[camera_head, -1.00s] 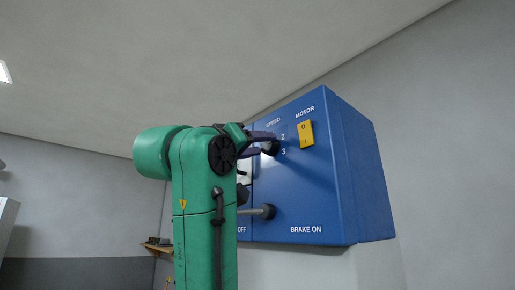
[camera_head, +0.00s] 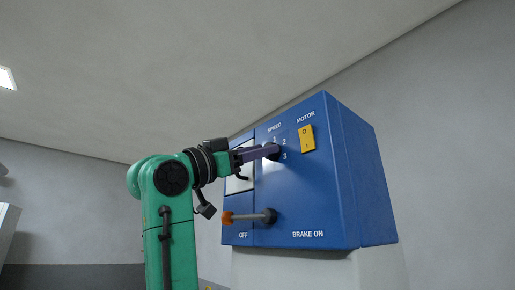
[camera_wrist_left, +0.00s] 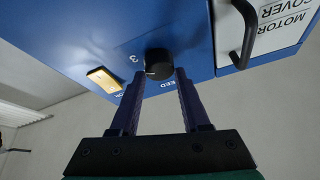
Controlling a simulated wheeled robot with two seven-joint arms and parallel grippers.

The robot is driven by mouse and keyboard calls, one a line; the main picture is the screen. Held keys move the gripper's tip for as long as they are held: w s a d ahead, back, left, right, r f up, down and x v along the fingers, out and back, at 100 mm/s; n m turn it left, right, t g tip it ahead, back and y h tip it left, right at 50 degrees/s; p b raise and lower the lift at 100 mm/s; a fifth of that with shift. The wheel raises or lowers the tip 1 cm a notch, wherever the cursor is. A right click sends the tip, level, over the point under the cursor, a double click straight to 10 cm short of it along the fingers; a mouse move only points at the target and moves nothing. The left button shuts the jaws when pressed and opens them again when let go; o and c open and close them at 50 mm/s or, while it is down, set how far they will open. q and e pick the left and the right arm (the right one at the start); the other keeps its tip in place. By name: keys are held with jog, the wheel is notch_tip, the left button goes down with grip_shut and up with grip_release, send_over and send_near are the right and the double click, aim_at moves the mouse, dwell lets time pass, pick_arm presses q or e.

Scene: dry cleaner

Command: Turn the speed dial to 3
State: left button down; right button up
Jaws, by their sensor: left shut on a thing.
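The black round speed dial (camera_wrist_left: 158,64) is on the front of a blue control box (camera_head: 330,205), with the numbers 1, 2 and 3 around it. In the head view the dial (camera_head: 272,151) is partly hidden by my fingers. My left gripper (camera_head: 268,152) reaches it from the left. In the left wrist view its two dark purple fingers (camera_wrist_left: 156,78) stand on either side of the dial, shut on it. A small pale mark shows on the dial's lower left in that view; I cannot tell surely which number it meets. My right gripper is out of view.
A yellow motor switch (camera_head: 307,138) sits right of the dial. Below is a brake lever (camera_head: 245,217) with an orange end, sticking out to the left. A white motor cover with a black handle (camera_wrist_left: 243,35) is beside the dial.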

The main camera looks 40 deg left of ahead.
pick_arm(q)
jog(key=shift+r, duration=0.1)
dwell(0.4)
jog(key=c, duration=0.7)
grip_release()
jog(key=o, duration=0.3)
jog(key=shift+w+m, duration=0.1)
jog(key=shift+m, duration=0.2)
jog(key=shift+o, duration=0.2)
jog(key=b+v, duration=0.7)
jog(key=v, duration=0.7)
jog(key=shift+f, duration=0.3)
jog(key=shift+w+a, duration=0.1)
